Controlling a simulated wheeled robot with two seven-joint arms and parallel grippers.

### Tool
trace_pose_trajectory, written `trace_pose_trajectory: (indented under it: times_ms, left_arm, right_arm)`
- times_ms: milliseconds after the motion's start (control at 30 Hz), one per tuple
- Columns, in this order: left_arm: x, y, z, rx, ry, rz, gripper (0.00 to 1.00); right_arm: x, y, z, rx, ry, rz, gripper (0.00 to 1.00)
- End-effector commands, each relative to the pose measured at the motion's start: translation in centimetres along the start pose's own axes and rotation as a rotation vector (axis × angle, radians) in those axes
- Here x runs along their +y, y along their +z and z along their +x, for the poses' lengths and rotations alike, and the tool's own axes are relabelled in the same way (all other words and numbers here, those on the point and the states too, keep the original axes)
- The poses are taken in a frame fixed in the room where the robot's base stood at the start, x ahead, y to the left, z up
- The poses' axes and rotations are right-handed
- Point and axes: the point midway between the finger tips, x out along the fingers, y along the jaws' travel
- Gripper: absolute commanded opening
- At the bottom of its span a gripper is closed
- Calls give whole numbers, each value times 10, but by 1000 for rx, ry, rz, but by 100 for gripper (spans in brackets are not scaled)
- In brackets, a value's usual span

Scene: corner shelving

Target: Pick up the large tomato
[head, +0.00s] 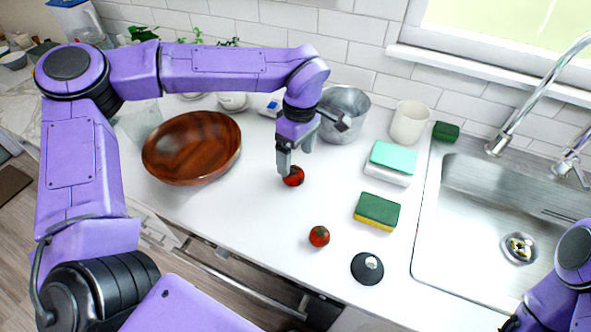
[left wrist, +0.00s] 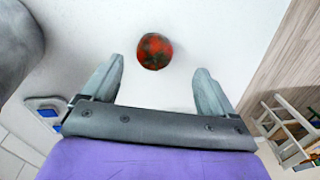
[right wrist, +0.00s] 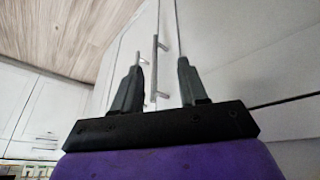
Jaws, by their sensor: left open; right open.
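Two red tomatoes are on the white counter. One tomato (head: 293,177) is directly below my left gripper (head: 296,158) and looks slightly the larger. The other, a smaller tomato (head: 319,236), is nearer the counter's front edge. In the left wrist view my left gripper (left wrist: 158,70) is open, and one tomato (left wrist: 154,51) shows between the lines of its fingertips, apart from both fingers. In the head view the left finger partly covers the top of the larger tomato. My right gripper (right wrist: 158,62) is open and empty, facing cabinet doors.
A wooden bowl (head: 165,165) stands left of the left gripper, a metal pot (head: 347,128) behind it. To the right are a cream cup (head: 409,122), a green-yellow sponge (head: 377,211), a black lid (head: 367,268) and the sink (head: 480,215).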

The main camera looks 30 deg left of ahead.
Motion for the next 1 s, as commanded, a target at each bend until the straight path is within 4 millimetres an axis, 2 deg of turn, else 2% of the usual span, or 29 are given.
trace_pose_trajectory:
  times_ms: [267, 400, 633, 667, 700, 833, 1000]
  left_arm:
    - [3, -4, 39, 0, -7, 0, 87]
    - [4, -5, 60, 0, -2, -1, 87]
    - [4, -5, 63, 0, 0, -1, 87]
    - [4, -5, 63, 0, 0, -1, 81]
    - [4, -5, 63, 0, 0, -1, 68]
    - [4, -5, 63, 0, 0, -1, 26]
    - [4, -5, 63, 0, 0, -1, 26]
  right_arm:
    - [1, -7, -16, 1, -1, 0, 43]
    - [1, -8, -17, 1, -1, 0, 43]
    - [1, -7, -17, 1, 0, 0, 43]
    - [1, -7, -17, 1, 0, 0, 43]
    - [1, -7, -17, 1, 0, 0, 43]
    - [1, -7, -16, 1, 0, 0, 43]
    - [1, -7, -17, 1, -1, 0, 43]
